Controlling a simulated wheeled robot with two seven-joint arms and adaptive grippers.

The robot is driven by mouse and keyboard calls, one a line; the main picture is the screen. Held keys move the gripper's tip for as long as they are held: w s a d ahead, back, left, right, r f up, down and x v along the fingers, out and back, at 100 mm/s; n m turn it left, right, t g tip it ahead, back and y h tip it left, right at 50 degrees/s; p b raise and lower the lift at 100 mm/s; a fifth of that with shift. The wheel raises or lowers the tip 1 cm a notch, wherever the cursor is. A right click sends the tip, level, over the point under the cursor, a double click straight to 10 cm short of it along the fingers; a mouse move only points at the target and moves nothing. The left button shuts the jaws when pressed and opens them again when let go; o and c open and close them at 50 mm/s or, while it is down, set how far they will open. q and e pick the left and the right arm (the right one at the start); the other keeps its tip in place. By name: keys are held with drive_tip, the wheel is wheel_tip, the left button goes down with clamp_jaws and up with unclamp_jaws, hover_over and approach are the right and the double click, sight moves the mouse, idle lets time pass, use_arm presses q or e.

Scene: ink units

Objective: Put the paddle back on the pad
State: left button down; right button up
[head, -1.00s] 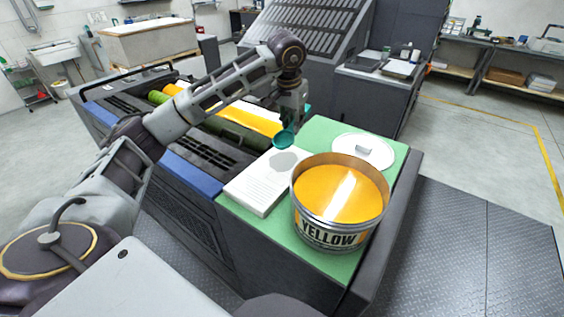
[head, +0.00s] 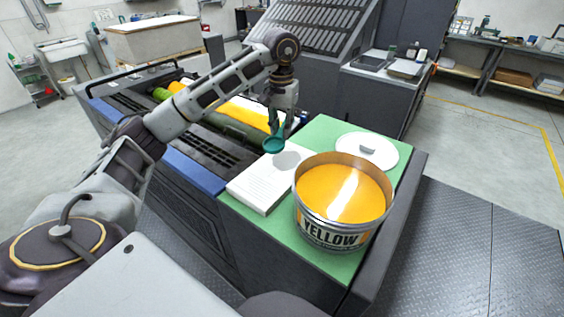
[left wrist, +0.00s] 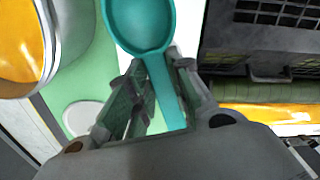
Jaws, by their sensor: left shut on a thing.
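The teal paddle (head: 273,145), with a round spoon-like bowl, is held by my left gripper (head: 277,122), bowl downward. In the left wrist view the paddle (left wrist: 140,22) shows large, its handle between the two fingers (left wrist: 157,100), which are shut on it. The white pad (head: 262,187) lies on the green top, with a grey patch (head: 288,159) near its far end. The paddle's bowl appears just beyond the pad's far left edge, beside the grey patch; its exact height is hard to tell. My right gripper is not in view.
A large open can of yellow ink (head: 332,232) stands right of the pad on the green top (head: 325,130). Its white lid (head: 367,151) lies behind it. The press's rollers (head: 222,123) with yellow ink are to the left, close to the gripper.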

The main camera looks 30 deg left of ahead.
use_arm(q)
drive_tip(key=shift+f, duration=0.15)
hover_over(281, 163)
drive_tip(key=shift+w+f, duration=0.1)
drive_tip(key=shift+f, duration=2.65)
drive_tip(key=shift+f, duration=2.1)
drive_tip(key=shift+f, duration=0.1)
drive_tip(key=c, duration=1.3)
unclamp_jaws()
